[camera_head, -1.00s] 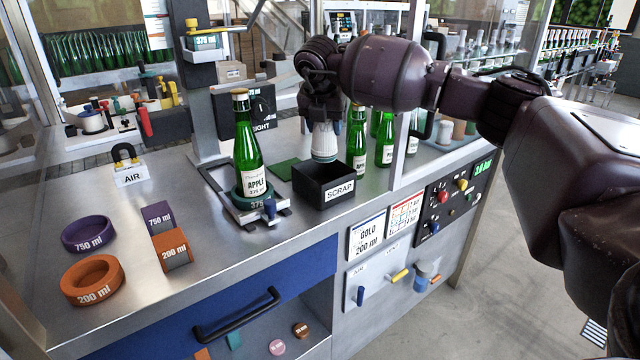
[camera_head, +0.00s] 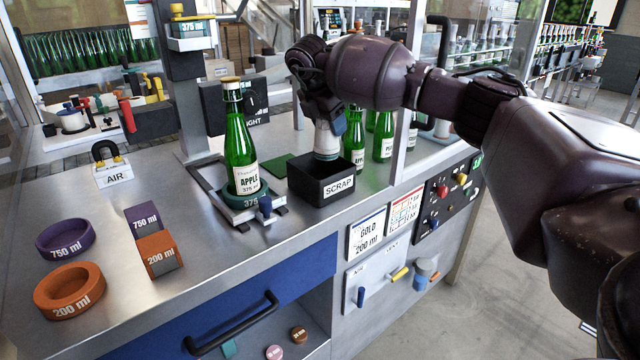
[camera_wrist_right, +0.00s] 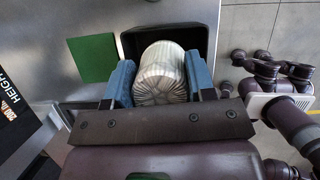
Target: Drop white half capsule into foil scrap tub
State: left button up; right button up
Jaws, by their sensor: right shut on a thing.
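The white half capsule (camera_head: 327,140) is upright below my right gripper (camera_head: 328,118) in the head view. In the right wrist view the capsule (camera_wrist_right: 160,73) sits between the two blue fingers of my right gripper (camera_wrist_right: 160,82), which are shut on it. The black foil scrap tub (camera_head: 335,187), labelled SCRAP, stands on the bench right under the capsule. In the wrist view the tub (camera_wrist_right: 207,35) shows behind the capsule, its inside partly hidden. The capsule's lower end is at the tub's opening; I cannot tell how deep it reaches. My left gripper is not in view.
A green APPLE bottle (camera_head: 240,145) stands in a 375 holder just left of the tub. More green bottles (camera_head: 382,135) stand behind it to the right. A green pad (camera_head: 281,167) lies beside the tub. Purple and orange rings (camera_head: 68,290) lie at the left.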

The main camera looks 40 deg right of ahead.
jog(key=shift+f, duration=0.45)
jog(key=o, duration=0.7)
jog(key=shift+p+v, duration=0.55)
jog(key=shift+v, duration=4.9)
jog(key=shift+f, duration=0.1)
